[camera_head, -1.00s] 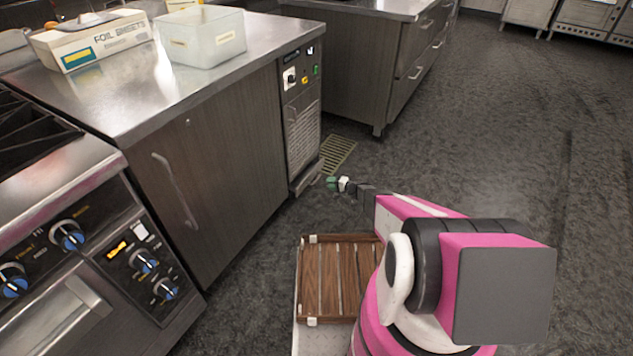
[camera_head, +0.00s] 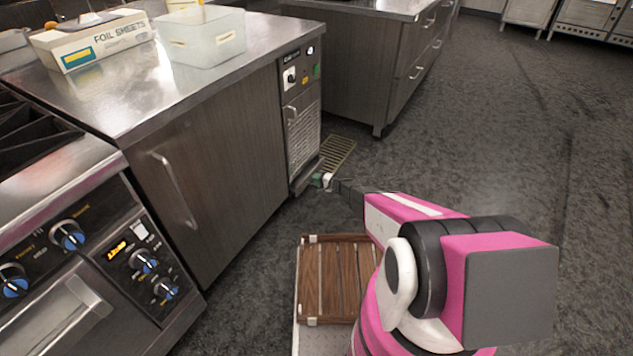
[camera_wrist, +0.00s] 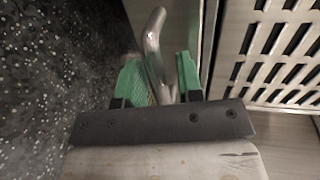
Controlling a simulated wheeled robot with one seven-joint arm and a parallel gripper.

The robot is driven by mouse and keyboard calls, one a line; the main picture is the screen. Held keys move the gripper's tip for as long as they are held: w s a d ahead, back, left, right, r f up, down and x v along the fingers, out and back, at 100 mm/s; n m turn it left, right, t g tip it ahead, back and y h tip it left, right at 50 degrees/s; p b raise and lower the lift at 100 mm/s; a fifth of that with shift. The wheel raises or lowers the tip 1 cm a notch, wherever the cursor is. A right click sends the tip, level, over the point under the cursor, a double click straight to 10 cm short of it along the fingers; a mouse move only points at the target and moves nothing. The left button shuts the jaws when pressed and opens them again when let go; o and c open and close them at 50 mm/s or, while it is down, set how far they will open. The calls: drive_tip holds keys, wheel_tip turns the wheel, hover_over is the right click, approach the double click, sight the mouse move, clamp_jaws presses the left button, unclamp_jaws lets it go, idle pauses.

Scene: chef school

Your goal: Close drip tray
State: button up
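The drip tray (camera_head: 304,180) is a low dark metal ledge at the foot of the vented machine (camera_head: 303,110), jutting a little past its front. My gripper (camera_head: 318,180) is low beside the tray's right end, close to it; contact is unclear. In the wrist view, the green fingers of my gripper (camera_wrist: 160,80) stand apart. A curved metal bar (camera_wrist: 153,40) runs between them, with no clear sign of a squeeze. Whether this bar belongs to the tray is hard to tell.
A slotted metal panel (camera_wrist: 275,45) is at the upper right of the wrist view. A floor drain grate (camera_head: 338,152) lies behind my gripper. Counter cabinets (camera_head: 210,180) and a stove (camera_head: 90,250) stand at the left. The floor (camera_head: 500,130) at the right is clear.

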sight(309, 177)
clamp_jaws()
drive_tip(key=shift+r+x, duration=0.2)
drive_tip(key=shift+x, duration=0.85)
drive_tip(key=shift+r+x, duration=0.2)
drive_tip(key=shift+x, duration=0.85)
drive_tip(key=shift+w+a, duration=0.1)
drive_tip(key=shift+w, duration=0.05)
drive_tip(key=shift+o, duration=1)
unclamp_jaws()
drive_tip(key=v, duration=1)
drive_tip(key=shift+s+d, duration=0.3)
drive_tip(key=shift+r, duration=0.1)
